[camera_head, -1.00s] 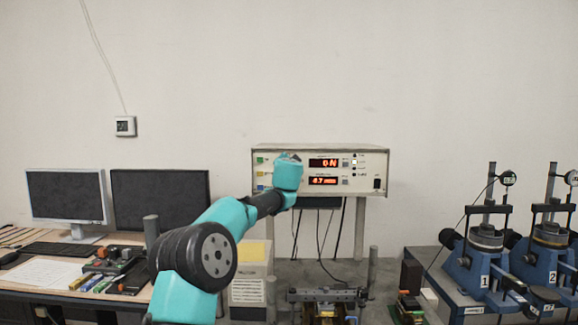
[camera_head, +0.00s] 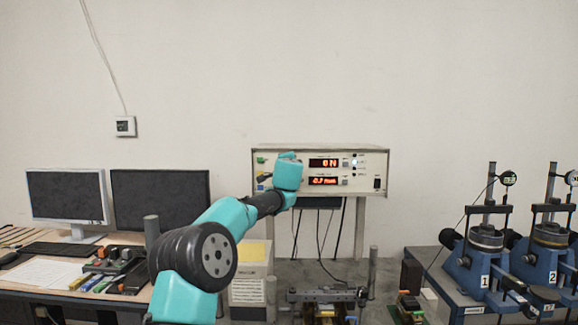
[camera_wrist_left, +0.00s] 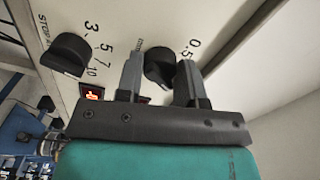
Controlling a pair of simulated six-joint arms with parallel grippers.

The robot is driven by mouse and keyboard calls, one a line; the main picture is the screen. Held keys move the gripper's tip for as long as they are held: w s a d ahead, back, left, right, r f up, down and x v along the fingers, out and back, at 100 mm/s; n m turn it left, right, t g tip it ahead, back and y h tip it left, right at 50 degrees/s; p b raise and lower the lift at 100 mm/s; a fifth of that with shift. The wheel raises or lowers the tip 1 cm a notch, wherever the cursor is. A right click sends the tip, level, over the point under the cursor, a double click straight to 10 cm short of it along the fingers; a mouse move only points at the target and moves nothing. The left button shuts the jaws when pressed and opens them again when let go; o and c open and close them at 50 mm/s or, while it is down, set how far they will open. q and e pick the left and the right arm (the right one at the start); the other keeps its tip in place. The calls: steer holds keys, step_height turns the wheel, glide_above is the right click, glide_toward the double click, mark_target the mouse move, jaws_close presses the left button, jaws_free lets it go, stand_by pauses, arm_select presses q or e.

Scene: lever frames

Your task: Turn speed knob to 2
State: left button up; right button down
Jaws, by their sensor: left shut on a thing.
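A black round knob (camera_wrist_left: 158,64) sits on the pale front panel of the control box (camera_head: 368,160). In the left wrist view, 0.5 is printed on its right and 3, 5, 7 and 10 on its left. My left gripper (camera_wrist_left: 159,78) is shut on this knob, with one finger on each side. The knob's pointer and the 2 mark cannot be made out. In the head view the left gripper (camera_head: 288,173) covers the knob. My right gripper is not in view.
A second black knob (camera_wrist_left: 66,54) with a STOP label is left of the held one in the wrist view. The box has two red displays (camera_head: 324,163) and a black switch (camera_head: 377,183). Monitors (camera_head: 160,198) stand left; blue machines (camera_head: 482,262) stand right.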

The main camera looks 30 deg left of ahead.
arm_select(q)
steer(key=shift+m, duration=1.2)
steer(key=o, duration=0.9)
steer(key=shift+s+d, duration=0.1)
steer(key=v, duration=1.7)
